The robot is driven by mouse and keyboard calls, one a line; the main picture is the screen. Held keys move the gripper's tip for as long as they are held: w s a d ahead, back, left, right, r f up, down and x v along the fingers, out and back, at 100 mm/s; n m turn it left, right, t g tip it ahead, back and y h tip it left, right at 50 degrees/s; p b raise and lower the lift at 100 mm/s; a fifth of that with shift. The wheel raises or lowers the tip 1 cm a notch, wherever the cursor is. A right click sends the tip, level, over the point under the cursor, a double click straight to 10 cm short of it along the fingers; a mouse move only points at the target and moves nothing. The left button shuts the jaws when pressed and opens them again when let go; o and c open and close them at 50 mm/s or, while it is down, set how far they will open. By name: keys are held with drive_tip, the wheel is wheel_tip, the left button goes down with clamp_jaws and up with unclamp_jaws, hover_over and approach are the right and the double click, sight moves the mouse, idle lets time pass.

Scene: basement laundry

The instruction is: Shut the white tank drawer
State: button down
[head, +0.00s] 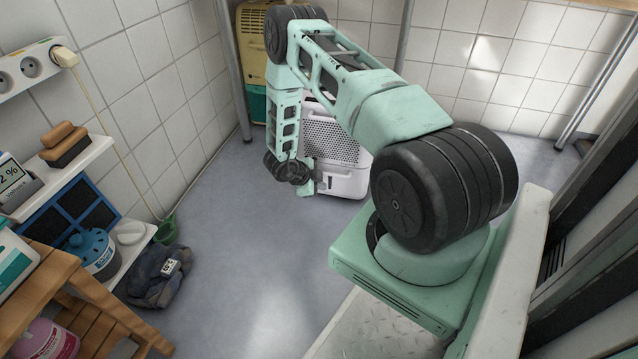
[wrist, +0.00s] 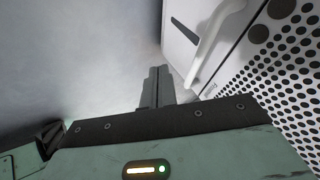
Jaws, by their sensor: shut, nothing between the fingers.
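The white tank drawer (head: 348,184) is the smooth lower part of a white dehumidifier-like unit (head: 335,135) with a perforated grille, on the floor. In the wrist view the drawer (wrist: 188,52) is at the upper middle, with a dark slot and a pale curved edge, beside the dotted grille (wrist: 285,65). My gripper (head: 308,188) is low at the drawer's left side in the head view and hides part of it. Its fingers (wrist: 157,88) are together and empty, close to the drawer; I cannot tell whether they touch. How far the drawer stands out is unclear.
A yellow machine (head: 250,60) and metal posts stand behind. Wall shelves (head: 75,175) and a wooden stand (head: 60,280) are at left, with a dark cloth bundle (head: 160,277) and green scoop (head: 166,230) beside them. The grey floor (head: 250,250) between is clear.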

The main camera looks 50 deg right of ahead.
drive_tip(key=p+v, duration=0.5)
drive_tip(key=v, duration=0.5)
drive_tip(key=shift+a, duration=0.1)
